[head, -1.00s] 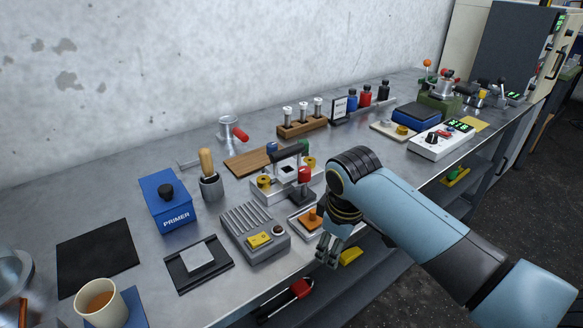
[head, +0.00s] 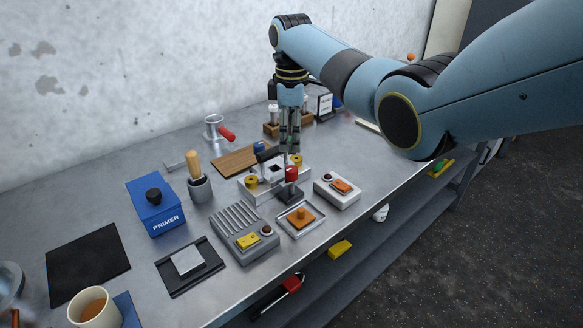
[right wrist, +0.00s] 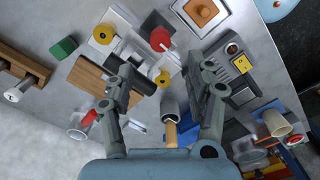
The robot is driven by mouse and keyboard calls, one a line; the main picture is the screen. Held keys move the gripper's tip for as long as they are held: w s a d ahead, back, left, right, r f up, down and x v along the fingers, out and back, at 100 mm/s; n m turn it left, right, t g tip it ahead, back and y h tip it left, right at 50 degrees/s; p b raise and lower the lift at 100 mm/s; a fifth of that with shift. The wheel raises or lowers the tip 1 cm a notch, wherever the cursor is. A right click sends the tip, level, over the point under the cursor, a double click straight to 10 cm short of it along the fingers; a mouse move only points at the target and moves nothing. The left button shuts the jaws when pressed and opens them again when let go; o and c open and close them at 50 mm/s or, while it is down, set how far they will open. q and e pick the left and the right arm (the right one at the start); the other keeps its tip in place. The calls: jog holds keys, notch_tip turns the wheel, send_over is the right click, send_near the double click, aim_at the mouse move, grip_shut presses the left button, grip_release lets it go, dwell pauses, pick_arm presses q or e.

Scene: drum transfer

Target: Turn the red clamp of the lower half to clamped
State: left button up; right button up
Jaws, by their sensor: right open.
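The red clamp (head: 291,174) is a red knob on a black base at the front of a pale fixture (head: 253,192) with yellow knobs and a black handle. In the right wrist view the red knob (right wrist: 160,39) shows from above, beyond my fingertips. My right gripper (head: 289,148) points down over the back of the fixture, above and behind the red knob. In the right wrist view its two fingers (right wrist: 160,72) are apart, with nothing held between them. Whether the clamp is touching anything is too small to tell. My left gripper is not in view.
A wooden board (head: 234,161) and a metal cup with a red handle (head: 214,128) lie left of the fixture. An orange-knobbed tray (head: 285,224) and a small box with an orange button (head: 323,192) stand in front. My right arm hides the bench's back right.

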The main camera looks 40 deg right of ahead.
aim_at(292, 168)
notch_tip(292, 168, down, 10)
jog(key=shift+b, duration=0.7)
jog(key=shift+c, duration=0.2)
grip_shut()
